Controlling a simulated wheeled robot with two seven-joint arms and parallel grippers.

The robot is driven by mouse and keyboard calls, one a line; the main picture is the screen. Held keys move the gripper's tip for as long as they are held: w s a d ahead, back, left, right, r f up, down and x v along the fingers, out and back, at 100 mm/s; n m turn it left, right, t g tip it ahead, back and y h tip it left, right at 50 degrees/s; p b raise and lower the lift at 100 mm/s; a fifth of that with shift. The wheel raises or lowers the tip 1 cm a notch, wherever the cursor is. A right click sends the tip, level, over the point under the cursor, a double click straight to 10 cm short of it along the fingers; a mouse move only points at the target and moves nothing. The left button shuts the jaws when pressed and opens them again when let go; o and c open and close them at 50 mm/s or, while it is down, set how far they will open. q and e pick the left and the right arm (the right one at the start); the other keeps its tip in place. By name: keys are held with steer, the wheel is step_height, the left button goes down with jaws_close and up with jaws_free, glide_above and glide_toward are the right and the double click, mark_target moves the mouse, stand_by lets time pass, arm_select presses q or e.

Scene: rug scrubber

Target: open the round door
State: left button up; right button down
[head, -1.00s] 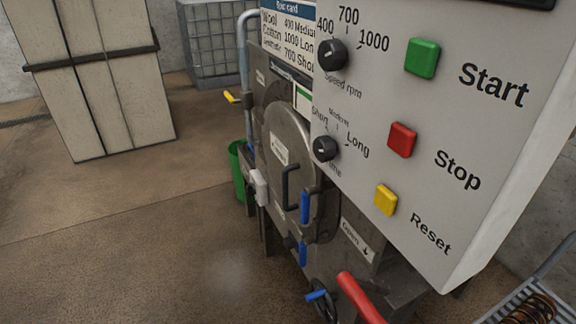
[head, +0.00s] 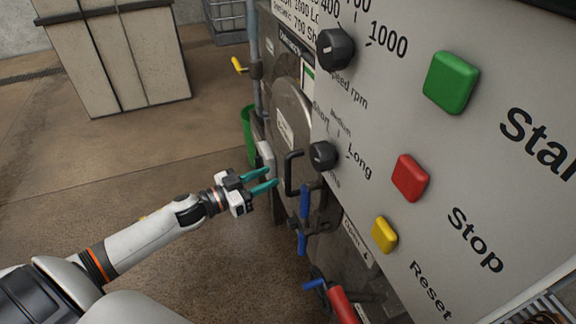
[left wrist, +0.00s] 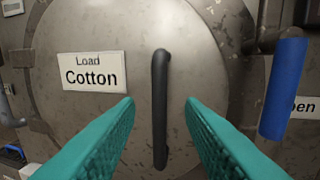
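The round door (head: 290,114) is a worn grey metal disc on the machine's front, and it looks closed. Its black bar handle (head: 291,174) stands upright in the left wrist view (left wrist: 160,108), between my two teal fingers. A blue-gripped lever (head: 304,202) is at the door's right side; its blue grip also shows in the left wrist view (left wrist: 283,88). My left gripper (head: 270,181) is open, pointing at the handle, with visible space on both sides of it. Whether the fingertips reach around the handle is unclear. My right gripper is not in view.
A grey control panel (head: 450,130) with green, red and yellow buttons juts out right of the door. A red handle (head: 341,304) and another blue handle (head: 315,283) are below. A green bin (head: 248,134) stands behind.

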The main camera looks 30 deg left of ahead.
arm_select(q)
glide_above(288, 191)
steer(key=shift+w+a+p, duration=0.2)
steer(key=shift+w+p, duration=0.2)
jaws_close()
